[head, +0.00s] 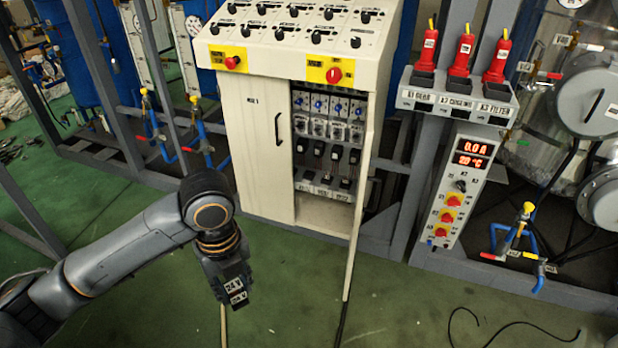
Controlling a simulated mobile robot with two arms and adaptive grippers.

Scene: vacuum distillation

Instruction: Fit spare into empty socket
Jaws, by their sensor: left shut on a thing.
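My left gripper (222,266) is low in front of the open cabinet, pointing down, and is shut on a small dark block (236,291) with white labels; one reads "24 V". I take this block to be the spare. The fingertips are largely hidden. It is apart from the cabinet, in front of and below its left door. Inside the cabinet (325,212) are rows of small modules (327,128), with a lower row of labelled sockets (322,190) near the bottom. They are too small to tell which socket is empty. My right gripper is not in view.
The cabinet's left door (257,160) is closed; its right door (362,200) stands open towards me, edge on. A sloped panel of knobs (297,35) tops it. Red-handled plugs (461,52) and a display box (463,188) stand right. Black cable (505,325) lies on green floor.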

